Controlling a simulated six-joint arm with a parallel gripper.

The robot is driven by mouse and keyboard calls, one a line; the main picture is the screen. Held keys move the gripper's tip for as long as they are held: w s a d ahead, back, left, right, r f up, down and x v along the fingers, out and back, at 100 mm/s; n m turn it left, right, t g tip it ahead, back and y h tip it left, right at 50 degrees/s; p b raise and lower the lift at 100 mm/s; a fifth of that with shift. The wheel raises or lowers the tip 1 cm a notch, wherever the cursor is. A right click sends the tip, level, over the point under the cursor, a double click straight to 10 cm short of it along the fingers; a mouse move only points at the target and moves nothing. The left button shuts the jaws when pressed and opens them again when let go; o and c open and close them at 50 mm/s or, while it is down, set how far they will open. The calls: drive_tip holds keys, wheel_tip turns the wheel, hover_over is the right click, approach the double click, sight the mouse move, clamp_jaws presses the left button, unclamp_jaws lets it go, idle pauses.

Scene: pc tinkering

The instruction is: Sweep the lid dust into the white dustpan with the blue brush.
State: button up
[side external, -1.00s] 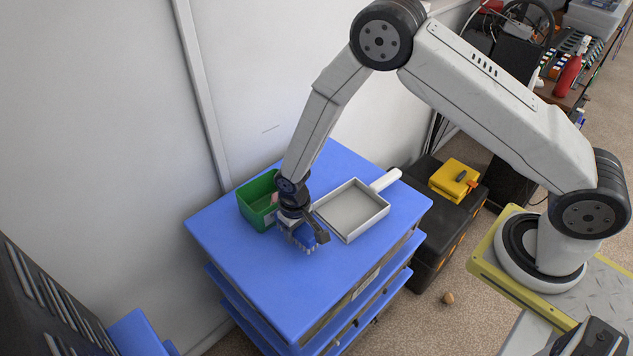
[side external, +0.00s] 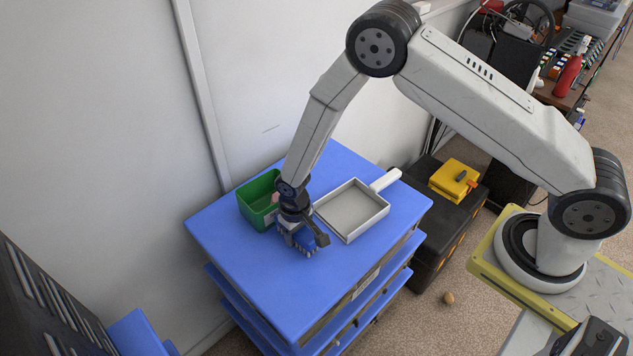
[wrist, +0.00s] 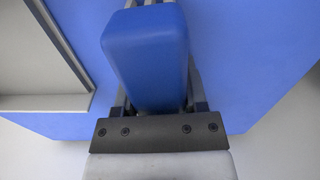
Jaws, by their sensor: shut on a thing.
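My gripper (side external: 297,222) is shut on the blue brush (side external: 304,240), low over the blue lid left of the dustpan in the side view. The brush's blue back fills the middle of the wrist view (wrist: 146,55). Its bristles are hard to make out now, and I cannot tell whether they touch the lid. The white dustpan (side external: 352,211) lies on the blue lid (side external: 270,290), its handle toward the upper right. Its edge shows at the left of the wrist view (wrist: 45,103). I cannot make out any dust; the gripper and brush hide part of the lid.
A green bin (side external: 262,199) stands on the lid just left of my gripper, close to the wall. A black case (side external: 440,215) with a yellow box (side external: 455,178) stands right of the blue cart. The front of the lid is clear.

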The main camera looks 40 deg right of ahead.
drive_tip(key=shift+f, duration=0.1)
drive_tip(key=shift+s, duration=1.25)
drive_tip(key=shift+w, duration=0.1)
drive_tip(key=shift+w, duration=1.15)
drive_tip(key=shift+s+f, duration=0.1)
drive_tip(key=shift+s, duration=1.15)
drive_tip(key=shift+w, duration=0.1)
drive_tip(key=shift+w, duration=1.1)
